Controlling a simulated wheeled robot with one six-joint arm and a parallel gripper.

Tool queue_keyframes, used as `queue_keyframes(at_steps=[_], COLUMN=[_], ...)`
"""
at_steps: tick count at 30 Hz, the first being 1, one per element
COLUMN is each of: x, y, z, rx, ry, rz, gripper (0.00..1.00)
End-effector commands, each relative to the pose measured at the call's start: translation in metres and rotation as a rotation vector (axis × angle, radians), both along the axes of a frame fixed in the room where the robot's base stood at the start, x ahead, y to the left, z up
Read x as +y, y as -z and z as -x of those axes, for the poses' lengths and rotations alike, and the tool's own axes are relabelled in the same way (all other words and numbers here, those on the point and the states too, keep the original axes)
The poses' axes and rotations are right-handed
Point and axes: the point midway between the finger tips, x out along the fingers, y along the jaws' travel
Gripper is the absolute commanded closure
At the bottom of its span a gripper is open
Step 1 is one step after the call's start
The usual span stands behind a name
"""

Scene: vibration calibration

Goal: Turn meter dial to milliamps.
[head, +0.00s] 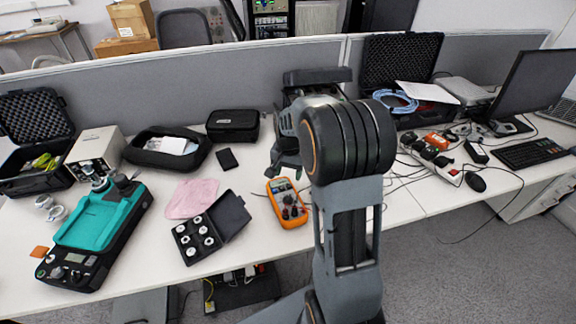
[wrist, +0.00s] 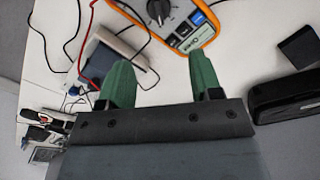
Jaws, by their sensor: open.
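The orange multimeter (head: 288,203) lies face up on the table near its front edge, with a dark round dial (head: 290,212). In the wrist view the meter (wrist: 205,33) is at the top, with its dial (wrist: 159,9) cut by the upper edge. My gripper (wrist: 162,60) shows two green fingers spread apart with nothing between them. The fingertips point toward the meter, and the dial appears beyond them; I see no contact. In the head view my arm hides most of the gripper, and the dial's setting is too small to read.
An open black box of weights (head: 200,236) and a pink cloth (head: 192,198) lie left of the meter. A black case (head: 233,126) stands behind. Red and black cables (wrist: 88,45) and a grey device (wrist: 122,45) lie beside my fingers in the wrist view.

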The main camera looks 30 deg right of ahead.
Motion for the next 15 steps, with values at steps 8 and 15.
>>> queue_keyframes(at_steps=[8, 15], x=[0.0, 0.0], y=[-0.023, -0.025], z=[0.0, 0.0], rx=[-0.001, 0.0], ry=[0.0, 0.0], rz=[0.0, 0.0], gripper=[0.41, 0.41])
